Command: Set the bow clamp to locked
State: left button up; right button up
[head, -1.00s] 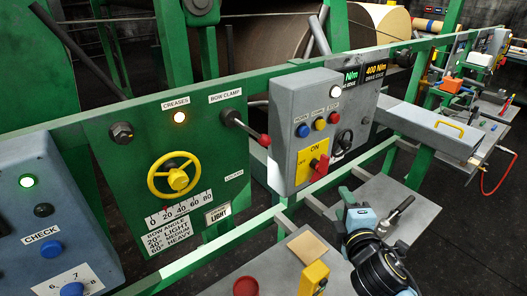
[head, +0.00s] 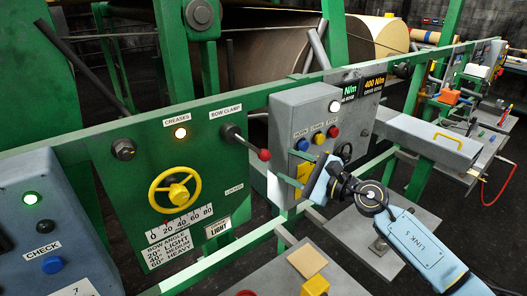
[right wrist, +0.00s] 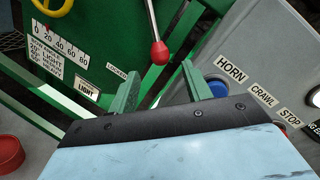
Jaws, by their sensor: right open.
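The bow clamp is a dark lever with a red ball knob (head: 264,154) on the green panel, under the BOW CLAMP label. The lever slants down to the right; the LOCKED label (head: 233,189) is lower on the panel. In the right wrist view the red knob (right wrist: 159,53) hangs just beyond the fingertips, in line with the gap between them. My right gripper (head: 284,164) is open and empty, to the right of the knob and apart from it. Its two green fingers (right wrist: 161,72) point toward the panel. My left gripper is not in view.
The grey control box (head: 300,105) with HORN, CRAWL and STOP buttons stands close to my right gripper; my arm hides part of it. The yellow handwheel (head: 175,190) is left of the lever. A green rail (head: 230,258) runs below the panel.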

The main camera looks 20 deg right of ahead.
aim_at(268, 157)
jog(key=p+x, duration=0.1)
jog(key=x, duration=0.8)
jog(key=shift+a, duration=0.1)
jog(key=shift+c, duration=0.4)
jog(key=shift+f, duration=0.1)
grip_shut()
